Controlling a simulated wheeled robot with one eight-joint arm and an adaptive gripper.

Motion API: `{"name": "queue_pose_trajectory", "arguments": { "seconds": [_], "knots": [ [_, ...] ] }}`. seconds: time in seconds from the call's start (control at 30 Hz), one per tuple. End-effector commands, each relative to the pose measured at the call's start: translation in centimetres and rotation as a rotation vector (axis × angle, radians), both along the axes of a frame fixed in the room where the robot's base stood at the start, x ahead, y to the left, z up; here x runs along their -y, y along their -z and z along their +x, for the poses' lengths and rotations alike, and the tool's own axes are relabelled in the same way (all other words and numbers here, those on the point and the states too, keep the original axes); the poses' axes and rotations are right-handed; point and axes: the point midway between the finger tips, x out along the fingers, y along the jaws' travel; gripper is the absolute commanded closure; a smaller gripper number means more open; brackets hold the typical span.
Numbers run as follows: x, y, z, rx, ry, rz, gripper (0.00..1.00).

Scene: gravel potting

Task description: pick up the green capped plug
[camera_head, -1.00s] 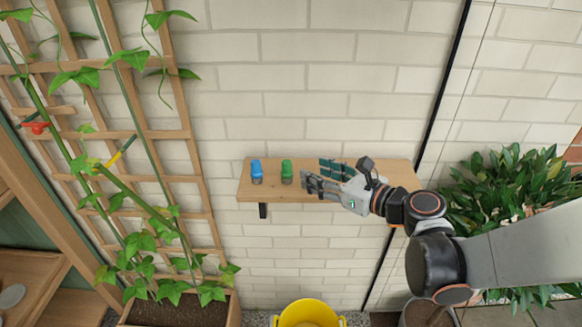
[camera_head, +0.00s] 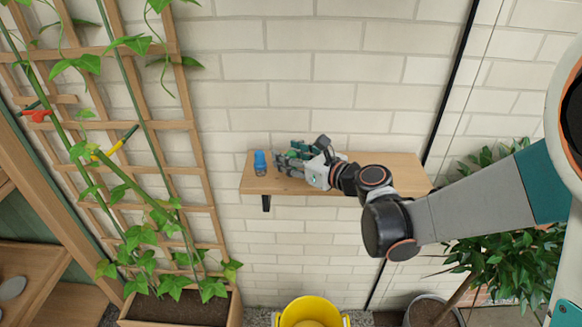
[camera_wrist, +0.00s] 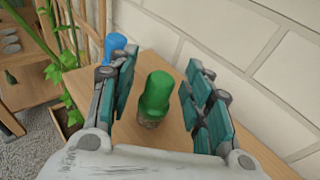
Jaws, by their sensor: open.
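The green capped plug (camera_wrist: 155,96) stands upright on the wooden shelf (camera_head: 385,170). In the wrist view it sits between the two open fingers of my gripper (camera_wrist: 160,95), with a visible gap on each side. In the head view my gripper (camera_head: 288,160) is at the left part of the shelf and largely hides the green plug. A blue capped plug (camera_head: 260,163) stands on the shelf just left of my fingers. In the wrist view the blue plug (camera_wrist: 115,44) shows beyond the left finger.
A white brick wall (camera_head: 330,90) is close behind the shelf. A trellis with climbing plants (camera_head: 150,130) stands at left, with a planter below. A yellow bucket (camera_head: 312,312) is below the shelf. A potted shrub (camera_head: 500,265) is at right. The right part of the shelf is clear.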

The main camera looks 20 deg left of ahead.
Motion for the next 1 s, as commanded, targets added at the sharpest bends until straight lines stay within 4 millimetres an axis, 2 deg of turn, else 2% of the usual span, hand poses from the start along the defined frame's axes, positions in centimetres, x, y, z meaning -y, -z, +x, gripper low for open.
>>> {"name": "queue_pose_trajectory", "arguments": {
  "seconds": [0.17,0.33,0.8,1.0],
  "knots": [
    [0.0,-0.1,0.0,0.000,0.000,0.000,0.57],
    [0.0,-0.1,0.0,0.000,0.000,0.000,0.95],
    [0.1,-0.1,-0.1,0.000,0.000,-0.001,0.97],
    [0.1,-1.2,-0.1,0.000,0.000,-0.001,0.97]
  ]
}}
